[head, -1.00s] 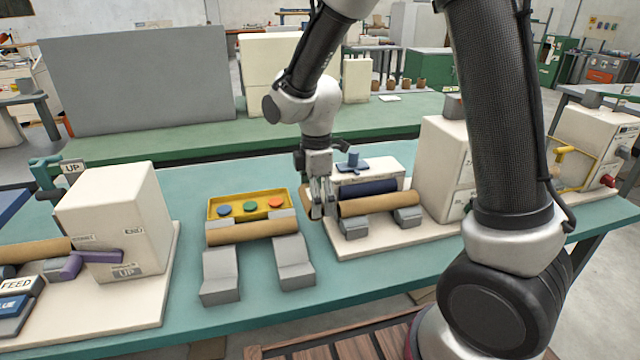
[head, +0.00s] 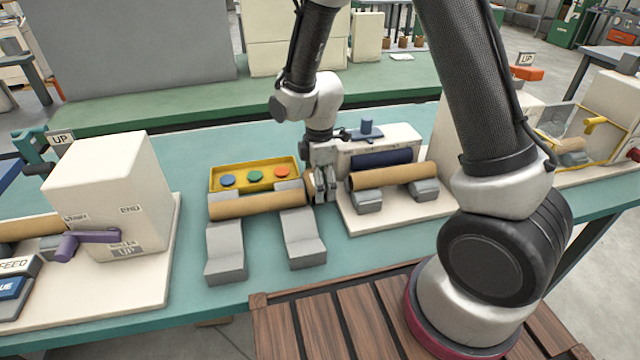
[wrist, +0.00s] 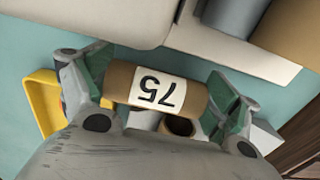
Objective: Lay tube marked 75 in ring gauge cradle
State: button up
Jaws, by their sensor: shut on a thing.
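The tube marked 75 (wrist: 117,82) is a short brown tube with a white label, upside down in the wrist view. My gripper (wrist: 160,98) is shut on it, with a green-padded finger at each end. In the head view my gripper (head: 322,186) is low over the bench, between a long brown tube (head: 250,205) and the right-hand machine; there its fingers mostly hide the held tube. Two grey blocks (head: 225,255) stand under and in front of the long tube. I cannot tell which support is the ring gauge cradle.
A yellow tray (head: 213,181) with coloured discs lies behind the long tube. Another brown tube (head: 395,176) rests on grey blocks on the right-hand white base (head: 385,219), close to my gripper. A cream machine (head: 105,190) stands left. Green bench is clear in front.

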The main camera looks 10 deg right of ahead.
jog(key=shift+f, duration=0.35)
jog(key=o, duration=0.6)
jog(key=shift+f, duration=0.15)
notch_tip(320, 180, up, 12)
jog(key=r, duration=0.1)
jog(key=s+d+r+m+t, duration=0.2)
jog(key=s+d+r+m, duration=0.55)
jog(key=d+r, duration=0.4)
jog(key=s+d+r+m+t, duration=0.2)
jog(key=s+d+r+m, duration=0.2)
jog(key=s+d+m, duration=0.4)
jog(key=s+m, duration=0.2)
jog(key=s, duration=0.2)
jog(key=shift+s+d+r, duration=0.2)
jog(key=shift+s, duration=0.05)
